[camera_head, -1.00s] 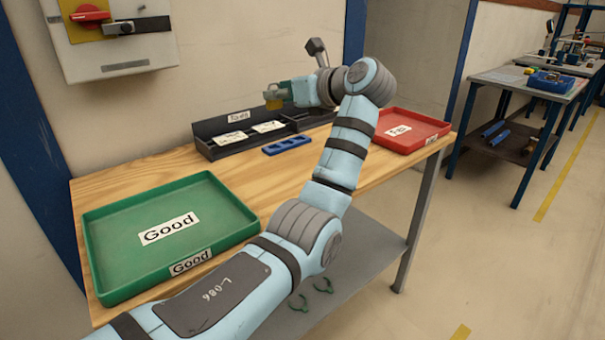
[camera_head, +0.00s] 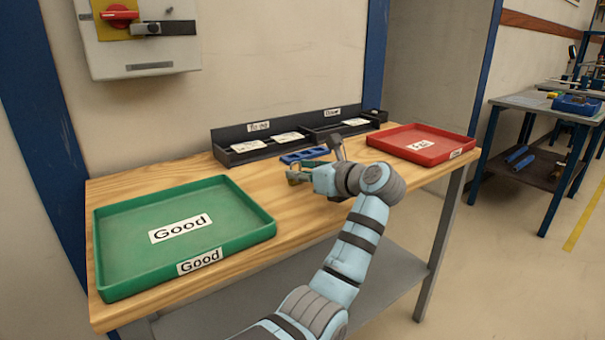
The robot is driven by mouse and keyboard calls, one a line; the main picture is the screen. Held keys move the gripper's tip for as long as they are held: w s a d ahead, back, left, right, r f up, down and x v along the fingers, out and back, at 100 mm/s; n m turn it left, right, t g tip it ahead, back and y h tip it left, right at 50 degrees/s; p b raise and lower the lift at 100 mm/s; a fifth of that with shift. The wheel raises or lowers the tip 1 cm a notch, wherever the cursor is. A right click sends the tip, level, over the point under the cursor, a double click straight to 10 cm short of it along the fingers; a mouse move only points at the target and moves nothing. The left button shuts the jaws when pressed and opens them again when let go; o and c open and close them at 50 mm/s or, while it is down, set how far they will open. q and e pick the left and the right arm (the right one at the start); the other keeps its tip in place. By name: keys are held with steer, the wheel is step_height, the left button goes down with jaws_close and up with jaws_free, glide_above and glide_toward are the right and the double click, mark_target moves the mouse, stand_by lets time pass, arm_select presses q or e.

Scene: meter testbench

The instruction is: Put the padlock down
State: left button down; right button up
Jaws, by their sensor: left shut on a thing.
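My left gripper (camera_head: 305,173) is over the middle of the wooden table, in front of the blue rack. It is shut on the padlock (camera_head: 293,178), a small brass-coloured thing that shows at its left end. The padlock is small and partly hidden by the fingers. I cannot tell whether it touches the table top. My right gripper is not in view.
A green "Good" tray (camera_head: 120,240) is on the left of the table (camera_head: 270,188), and a red tray (camera_head: 452,139) is on the right. A black compartment bin (camera_head: 228,160) with white cards stands along the back. A small blue rack (camera_head: 304,156) lies before it. Bare wood lies between green tray and gripper.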

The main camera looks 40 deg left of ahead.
arm_select(q)
steer(key=c, duration=1.2)
jaws_free()
steer(key=shift+f, duration=0.1)
steer(key=shift+r, duration=0.25)
steer(key=p+v, duration=0.3)
steer(key=v, duration=0.9)
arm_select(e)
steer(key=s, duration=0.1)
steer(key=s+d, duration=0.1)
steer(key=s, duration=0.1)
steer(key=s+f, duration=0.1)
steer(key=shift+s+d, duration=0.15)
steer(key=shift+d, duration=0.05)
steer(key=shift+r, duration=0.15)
